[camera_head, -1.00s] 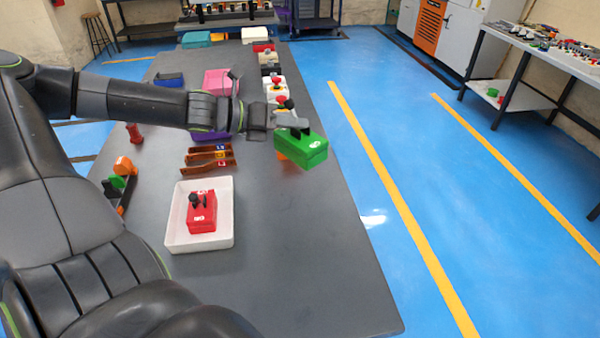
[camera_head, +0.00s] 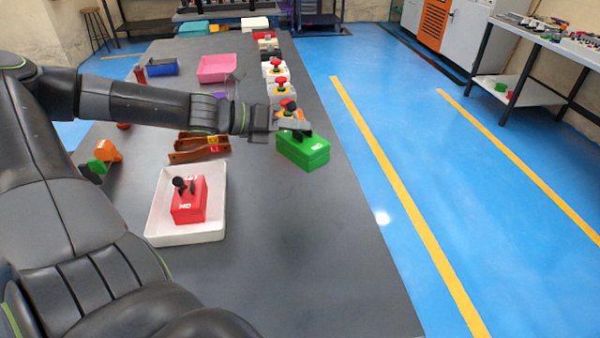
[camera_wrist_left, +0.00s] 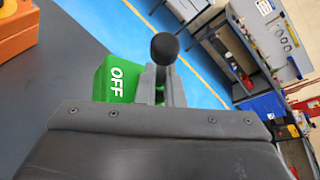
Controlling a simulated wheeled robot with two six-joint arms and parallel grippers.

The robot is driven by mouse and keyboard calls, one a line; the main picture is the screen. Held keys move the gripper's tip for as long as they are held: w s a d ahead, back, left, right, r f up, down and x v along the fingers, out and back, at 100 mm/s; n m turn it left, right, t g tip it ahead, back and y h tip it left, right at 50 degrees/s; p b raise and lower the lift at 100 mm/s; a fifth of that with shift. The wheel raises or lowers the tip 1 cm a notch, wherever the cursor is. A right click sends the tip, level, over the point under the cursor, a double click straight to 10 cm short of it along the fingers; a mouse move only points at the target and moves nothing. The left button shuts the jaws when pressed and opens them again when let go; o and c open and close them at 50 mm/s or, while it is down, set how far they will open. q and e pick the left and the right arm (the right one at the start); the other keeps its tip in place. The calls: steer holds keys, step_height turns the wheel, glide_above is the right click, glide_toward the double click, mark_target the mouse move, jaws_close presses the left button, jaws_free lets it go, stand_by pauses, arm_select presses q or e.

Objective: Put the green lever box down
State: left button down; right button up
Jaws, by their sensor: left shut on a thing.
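The green lever box (camera_head: 303,152) is at the right side of the grey table (camera_head: 290,240), close to its right edge. My left gripper (camera_head: 296,127) is shut on the black lever on top of it. The box looks level; I cannot tell whether its underside touches the table. In the left wrist view the green box (camera_wrist_left: 122,80) shows its OFF label, and the black lever knob (camera_wrist_left: 164,48) stands at the gripper's fingers (camera_wrist_left: 162,85). My right gripper is not in view.
A white tray (camera_head: 215,230) holding a red lever box (camera_head: 189,203) stands to the left. Red-button boxes (camera_head: 278,92) line the table's right edge behind the green box. Brown brackets (camera_head: 190,147) lie left of my gripper. The front right tabletop is clear.

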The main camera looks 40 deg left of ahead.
mark_target(284, 155)
arm_select(q)
steer(key=shift+f+b, duration=0.4)
steer(key=shift+f, duration=0.15)
step_height(284, 155, down, 4)
steer(key=b, duration=0.3)
steer(key=shift+r, duration=0.25)
steer(key=shift+f+b, duration=0.75)
steer(key=shift+b, duration=0.3)
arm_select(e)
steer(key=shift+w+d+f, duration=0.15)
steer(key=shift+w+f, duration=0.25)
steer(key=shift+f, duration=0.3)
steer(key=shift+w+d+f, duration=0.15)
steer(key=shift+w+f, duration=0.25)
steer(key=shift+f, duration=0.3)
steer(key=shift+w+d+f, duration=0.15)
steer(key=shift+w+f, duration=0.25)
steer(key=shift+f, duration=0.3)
